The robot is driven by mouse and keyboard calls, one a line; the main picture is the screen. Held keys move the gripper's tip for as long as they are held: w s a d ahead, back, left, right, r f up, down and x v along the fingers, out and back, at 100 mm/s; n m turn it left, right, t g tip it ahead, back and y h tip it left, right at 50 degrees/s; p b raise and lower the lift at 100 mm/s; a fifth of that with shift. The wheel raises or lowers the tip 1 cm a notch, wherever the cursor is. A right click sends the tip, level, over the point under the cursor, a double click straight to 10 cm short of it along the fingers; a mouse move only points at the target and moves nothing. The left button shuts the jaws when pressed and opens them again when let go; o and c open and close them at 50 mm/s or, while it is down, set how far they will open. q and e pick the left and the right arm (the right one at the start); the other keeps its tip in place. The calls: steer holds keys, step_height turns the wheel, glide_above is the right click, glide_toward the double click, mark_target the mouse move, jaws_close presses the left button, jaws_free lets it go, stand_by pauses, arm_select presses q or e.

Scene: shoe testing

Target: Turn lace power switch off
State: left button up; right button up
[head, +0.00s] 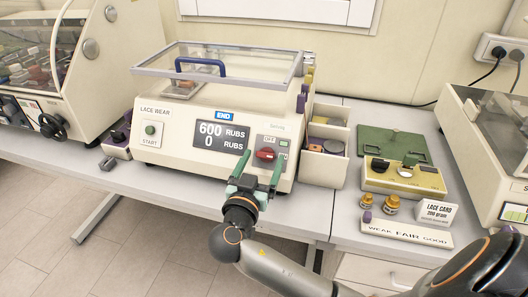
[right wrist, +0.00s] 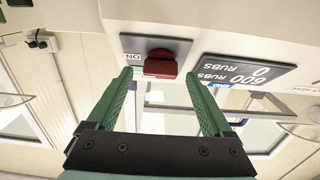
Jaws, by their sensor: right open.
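The lace wear machine (head: 180,138) is a cream box with LACE WEAR on its front. Its power switch (head: 265,154) is a red knob on a grey plate at the front right, with an OFF label above it. In the right wrist view the red switch (right wrist: 160,66) appears upside down, with an ON label beside it. My right gripper (head: 266,160) has green fingers and is open in front of the switch, one finger to each side. In the wrist view the fingertips (right wrist: 160,75) show gaps to the knob. My left gripper is not in view.
The display (head: 221,136) reads 600 RUBS and 0 RUBS, with a blue END sign above. A green START button (head: 150,130) is at the left. An open drawer box (head: 322,165) stands right of the machine. A lace card (head: 437,212) and brass weights (head: 392,203) lie further right.

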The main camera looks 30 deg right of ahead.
steer(key=shift+w+d, duration=0.15)
steer(key=shift+d, duration=0.05)
stand_by(0.3)
jaws_close()
stand_by(0.5)
